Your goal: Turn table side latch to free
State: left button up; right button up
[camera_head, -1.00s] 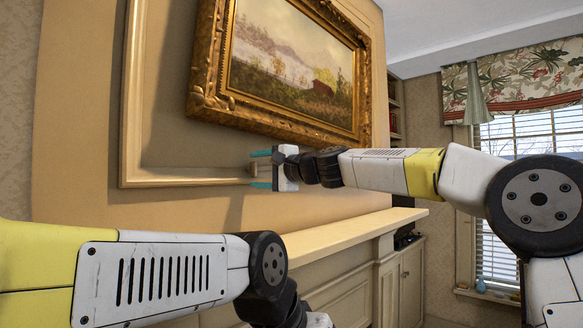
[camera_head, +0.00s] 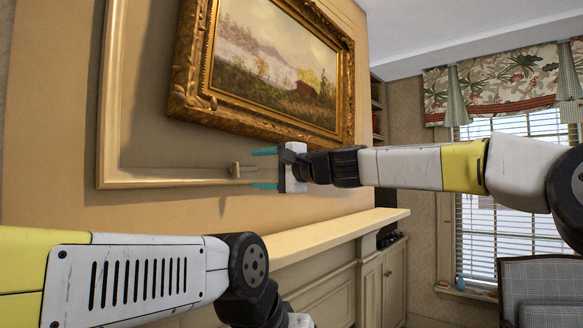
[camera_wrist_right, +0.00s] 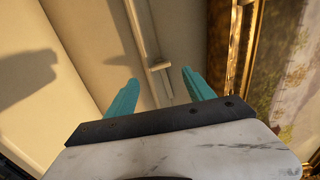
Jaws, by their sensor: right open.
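A small tan latch (camera_head: 236,170) with a peg-like end sits on the lower moulding of the wall panel, below the gilt-framed painting. In the right wrist view the latch (camera_wrist_right: 160,66) lies ahead of the fingertips, roughly midway between them. My right gripper (camera_head: 264,169) is open and empty, with teal fingers one above the other, pointing left. Its fingertips are just right of the latch and look apart from it; the right wrist view also shows the gripper (camera_wrist_right: 160,78). My left arm crosses the lower left; its fingers are out of frame.
The gilt-framed painting (camera_head: 275,62) hangs just above my right gripper. The mantel shelf (camera_head: 335,229) juts out below it. A window (camera_head: 510,180) and a checked armchair (camera_head: 540,290) are at the right.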

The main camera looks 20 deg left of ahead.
aim_at(238, 168)
jog(key=shift+s+d, duration=0.15)
jog(key=shift+d, duration=0.1)
jog(key=c, duration=0.3)
jog(key=shift+f+n, duration=0.1)
jog(key=shift+n, duration=0.4)
jog(key=c, duration=0.4)
jog(key=shift+w+a+r+n, duration=0.15)
jog(key=shift+w+a+n, duration=0.45)
jog(key=shift+a+n, duration=1.55)
jog(key=shift+w+a+r+n, duration=0.1)
jog(key=shift+w+a+n, duration=0.5)
jog(key=shift+n, duration=3.2)
jog(key=shift+w+a+r+n, duration=0.15)
jog(key=shift+w+a+n, duration=0.45)
jog(key=shift+a+n, duration=1.55)
jog(key=shift+d+n, duration=0.8)
grip_shut()
